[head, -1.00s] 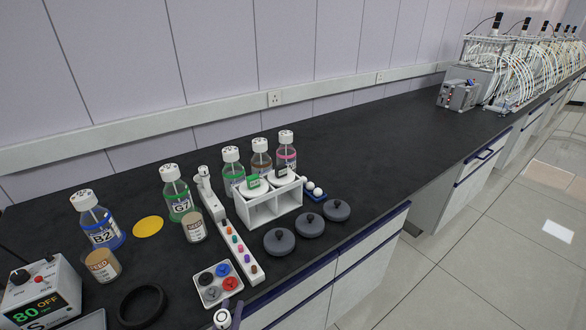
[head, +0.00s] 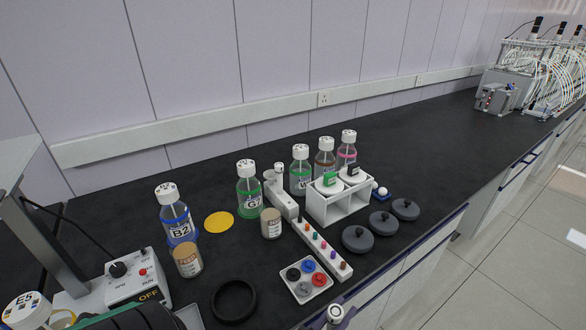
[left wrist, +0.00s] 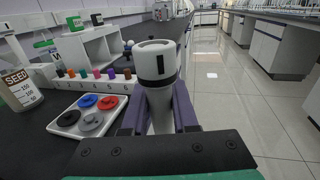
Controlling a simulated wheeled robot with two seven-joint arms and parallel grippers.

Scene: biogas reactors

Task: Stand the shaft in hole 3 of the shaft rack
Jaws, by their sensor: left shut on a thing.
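My left gripper (left wrist: 158,118) is shut on the shaft (left wrist: 155,62), a pale rod with a white head bearing a black mark. It stands roughly upright between the dark jaws; its lower end is hidden. In the head view the shaft's head (head: 335,313) shows at the bottom edge, in front of the bench. A narrow white bar with an upright, white-headed piece at its far end (head: 283,204) looks like the shaft rack. It lies farther back on the bench, apart from my gripper. Its hole numbers cannot be read. My right gripper is not in view.
A strip of coloured pegs (head: 328,256) and a tray of coloured discs (head: 305,290) lie between shaft and rack. A white stand (head: 340,206), grey lids (head: 358,239), a seed jar (head: 271,224) and bottle G7 (head: 249,190) are close by.

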